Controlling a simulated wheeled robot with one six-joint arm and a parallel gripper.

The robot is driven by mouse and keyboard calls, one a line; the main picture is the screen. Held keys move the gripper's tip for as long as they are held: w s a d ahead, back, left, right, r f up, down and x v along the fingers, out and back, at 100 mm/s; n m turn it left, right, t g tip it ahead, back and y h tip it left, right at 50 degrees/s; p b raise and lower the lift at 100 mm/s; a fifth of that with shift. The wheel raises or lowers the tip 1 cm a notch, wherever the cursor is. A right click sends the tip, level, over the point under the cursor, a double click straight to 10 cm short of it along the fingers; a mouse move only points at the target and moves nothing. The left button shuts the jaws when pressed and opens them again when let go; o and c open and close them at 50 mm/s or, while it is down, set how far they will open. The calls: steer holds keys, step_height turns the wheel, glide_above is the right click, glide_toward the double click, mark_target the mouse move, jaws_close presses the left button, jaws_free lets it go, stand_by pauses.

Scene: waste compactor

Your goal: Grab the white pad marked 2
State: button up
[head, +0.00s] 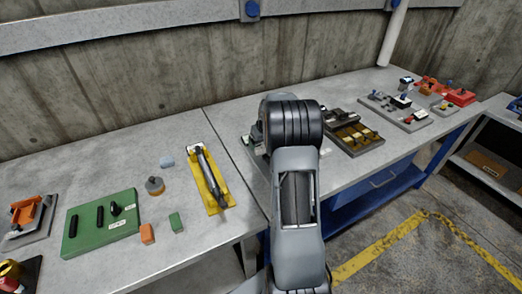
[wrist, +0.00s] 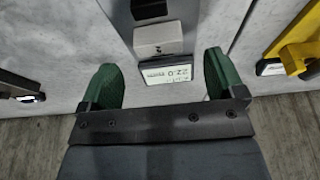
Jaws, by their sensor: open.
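A white pad (wrist: 160,40) with a small dark mark on its front face shows in the wrist view, top centre; I cannot read the mark clearly. It stands on a grey plate, just behind a small display reading about 22.0 (wrist: 167,72). My gripper (wrist: 160,78) is open and empty, its two green fingers apart on either side of the display, short of the pad. In the head view my arm hides the pad and my gripper.
A black block (wrist: 150,8) sits just behind the pad. In the head view a yellow tray with a dark cylinder (head: 215,189) lies left of my arm, and a dark tray with yellow parts (head: 355,138) lies right. A green board (head: 90,238) is further left.

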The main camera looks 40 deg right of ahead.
mark_target(261, 147)
steer(key=shift+p+x, duration=0.6)
steer(key=shift+x, duration=1.9)
steer(key=shift+d+r, duration=0.1)
steer(key=shift+d, duration=0.05)
steer(key=c, duration=1.1)
steer(key=shift+w+r, duration=0.1)
